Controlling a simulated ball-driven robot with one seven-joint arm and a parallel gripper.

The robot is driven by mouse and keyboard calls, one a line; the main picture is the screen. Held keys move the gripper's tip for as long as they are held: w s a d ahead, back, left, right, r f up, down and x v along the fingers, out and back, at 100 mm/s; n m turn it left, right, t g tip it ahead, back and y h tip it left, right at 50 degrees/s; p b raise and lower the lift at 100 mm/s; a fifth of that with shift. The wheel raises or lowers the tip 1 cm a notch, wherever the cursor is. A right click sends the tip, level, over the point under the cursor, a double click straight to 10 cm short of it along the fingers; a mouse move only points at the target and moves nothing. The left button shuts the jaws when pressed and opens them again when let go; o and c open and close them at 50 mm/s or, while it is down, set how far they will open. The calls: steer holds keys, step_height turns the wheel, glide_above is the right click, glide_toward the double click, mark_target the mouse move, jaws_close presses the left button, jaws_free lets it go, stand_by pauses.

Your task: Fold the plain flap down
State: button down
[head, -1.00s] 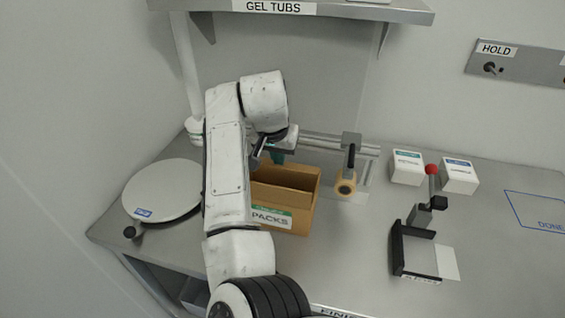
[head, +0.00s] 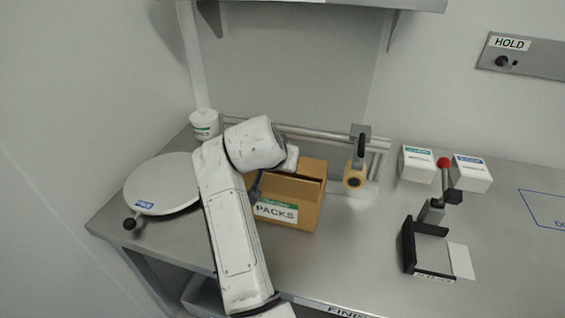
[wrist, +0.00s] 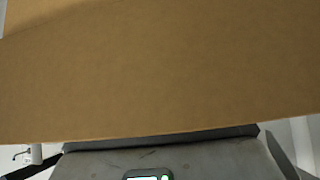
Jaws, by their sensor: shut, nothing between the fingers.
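The brown cardboard box (head: 312,207) with a PACKS label stands upright on the bench, right of my forearm, and its top is at least partly open. A cardboard panel (head: 295,188) slants at its near top side; I cannot tell whether this is the plain flap. My gripper (head: 256,187) is shut and empty, pointing down at the box's left edge, mostly hidden by my wrist. I cannot tell whether it touches the box. In the wrist view a plain cardboard panel (wrist: 160,80) fills most of the picture, very close, with a straight lower edge.
A round white platform (head: 165,182) lies at the left, with a white tub (head: 204,125) behind it. A tape roll holder (head: 355,165) stands right of the box. Two white cartons (head: 418,164) and a red-knobbed lever device (head: 432,225) stand further right. Bench between is clear.

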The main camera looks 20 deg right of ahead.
steer(key=shift+w+d, duration=0.1)
stand_by(0.4)
steer(key=shift+w+d+r+p, duration=0.3)
steer(key=shift+w+d, duration=0.1)
steer(key=shift+w, duration=0.15)
